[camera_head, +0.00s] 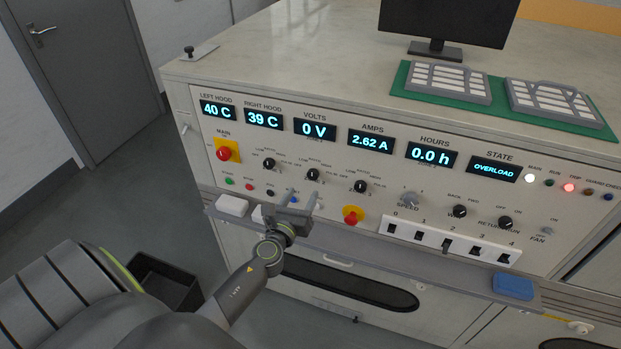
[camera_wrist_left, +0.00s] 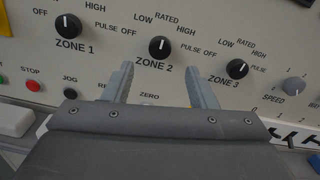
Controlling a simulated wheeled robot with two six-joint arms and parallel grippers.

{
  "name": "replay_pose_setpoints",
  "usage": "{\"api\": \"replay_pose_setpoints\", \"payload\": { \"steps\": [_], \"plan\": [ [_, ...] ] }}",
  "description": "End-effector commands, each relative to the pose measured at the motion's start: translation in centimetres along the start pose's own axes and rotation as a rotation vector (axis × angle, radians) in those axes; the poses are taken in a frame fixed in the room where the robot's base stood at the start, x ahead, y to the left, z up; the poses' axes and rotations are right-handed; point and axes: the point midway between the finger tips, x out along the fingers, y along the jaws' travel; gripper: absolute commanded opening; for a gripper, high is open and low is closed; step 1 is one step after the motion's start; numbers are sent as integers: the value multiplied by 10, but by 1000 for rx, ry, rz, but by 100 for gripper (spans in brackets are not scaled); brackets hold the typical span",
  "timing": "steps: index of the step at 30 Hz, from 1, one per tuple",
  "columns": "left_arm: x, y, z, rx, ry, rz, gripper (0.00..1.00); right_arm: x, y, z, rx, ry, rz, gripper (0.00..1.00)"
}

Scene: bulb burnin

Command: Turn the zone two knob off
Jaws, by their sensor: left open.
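The zone 2 knob (camera_head: 313,174) is a round black knob on the upright panel, the middle one of three. It also shows in the left wrist view (camera_wrist_left: 159,47), above the label ZONE 2. Its white mark seems to point roughly upward, but the exact setting is too small to tell. My left gripper (camera_head: 297,199) is open and empty, just below and in front of the panel knobs. In the left wrist view its two fingers (camera_wrist_left: 160,78) stand apart below the zone 2 knob, not around it. My right gripper is not in view.
The zone 1 knob (camera_wrist_left: 68,27) and zone 3 knob (camera_wrist_left: 236,69) flank the zone 2 knob. A red stop button on yellow (camera_head: 352,215) is to the lower right. A ledge (camera_head: 330,229) runs under the panel. The state display (camera_head: 495,170) reads OVERLOAD.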

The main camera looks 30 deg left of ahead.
Motion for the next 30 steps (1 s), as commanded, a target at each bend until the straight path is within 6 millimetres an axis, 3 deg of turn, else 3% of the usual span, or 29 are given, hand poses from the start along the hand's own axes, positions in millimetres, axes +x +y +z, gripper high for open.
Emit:
{"api": "replay_pose_setpoints", "payload": {
  "steps": [6, 12, 25, 30],
  "plan": [
    [42, 0, 0, 0, -1, 0, 52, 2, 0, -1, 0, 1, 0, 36],
    [66, 0, -1, -1, -1, 0, 52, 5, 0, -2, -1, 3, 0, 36],
    [74, 0, 0, -1, 0, 1, 52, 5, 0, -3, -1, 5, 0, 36],
    [74, 0, 0, -1, 0, 1, 30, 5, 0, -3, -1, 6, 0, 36]
  ]
}}
